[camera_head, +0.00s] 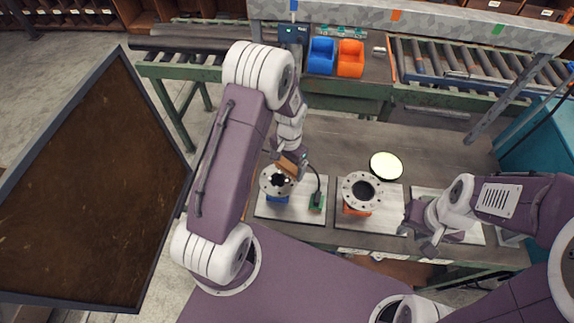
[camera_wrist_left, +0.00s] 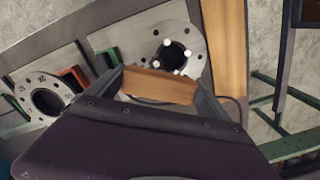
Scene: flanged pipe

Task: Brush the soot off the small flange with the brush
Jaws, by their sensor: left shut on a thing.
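The smaller-looking flange (camera_head: 268,188) stands on a blue support at the left of the bench. My left gripper (camera_head: 296,166) is shut on the brush (camera_head: 287,168), whose wooden block (camera_wrist_left: 160,86) sits between the fingers. The brush is at the flange's upper right edge; I cannot tell whether its bristles touch. A larger flange (camera_head: 350,198) stands on an orange support. My right gripper (camera_head: 422,236) is low at the right; its opening is unclear.
A green device (camera_head: 316,202) with a black cable stands right of the smaller flange. A pale round disc (camera_head: 386,166) lies behind the larger flange. Blue (camera_head: 321,57) and orange (camera_head: 350,58) bins stand at the back by roller conveyors. A dark framed panel (camera_head: 85,190) is at left.

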